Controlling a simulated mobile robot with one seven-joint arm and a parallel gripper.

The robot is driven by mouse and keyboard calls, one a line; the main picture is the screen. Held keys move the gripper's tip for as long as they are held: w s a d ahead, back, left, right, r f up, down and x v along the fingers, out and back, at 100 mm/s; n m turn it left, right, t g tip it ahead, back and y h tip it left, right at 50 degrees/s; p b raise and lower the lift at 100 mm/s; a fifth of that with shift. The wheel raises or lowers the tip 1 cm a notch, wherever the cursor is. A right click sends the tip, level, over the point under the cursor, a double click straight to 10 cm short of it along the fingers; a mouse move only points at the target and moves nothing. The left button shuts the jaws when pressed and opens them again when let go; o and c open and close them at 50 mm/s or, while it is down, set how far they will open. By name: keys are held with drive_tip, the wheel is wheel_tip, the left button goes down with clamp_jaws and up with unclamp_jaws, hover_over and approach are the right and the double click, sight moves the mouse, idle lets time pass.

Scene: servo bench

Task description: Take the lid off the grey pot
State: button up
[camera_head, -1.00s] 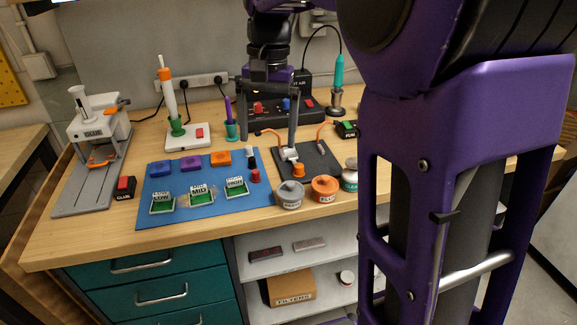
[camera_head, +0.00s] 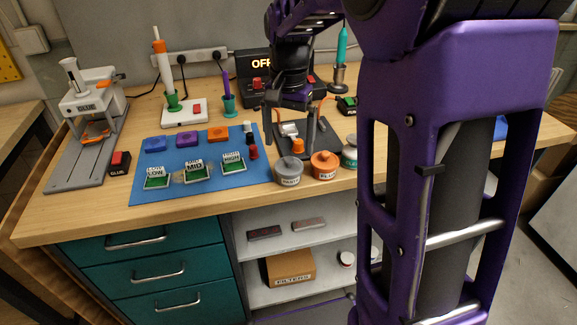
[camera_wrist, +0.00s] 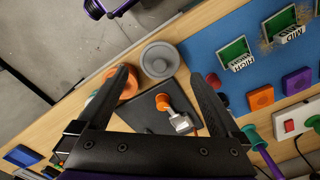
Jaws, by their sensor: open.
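The grey pot (camera_head: 288,174) stands near the front edge of the bench, right of the blue mat. Its round grey lid (camera_wrist: 160,60) sits on it, with a small raised knob in the middle. My gripper (camera_head: 290,150) is open and empty, pointing down above and behind the pot. In the wrist view, the lid lies between and just beyond the spread fingertips (camera_wrist: 160,74). No contact with the lid shows.
An orange pot (camera_head: 325,166) stands close on the grey pot's right, with a green pot (camera_head: 349,153) beyond it. Behind is a dark mat (camera_wrist: 148,118) with an orange-knobbed metal piece (camera_wrist: 164,102). The blue mat (camera_head: 205,186) with small boards lies left.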

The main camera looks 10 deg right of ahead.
sight(289, 158)
wheel_tip(289, 158, down, 5)
drive_tip(key=shift+f+b, duration=0.1)
drive_tip(key=shift+b, duration=0.5)
drive_tip(key=c, duration=1.1)
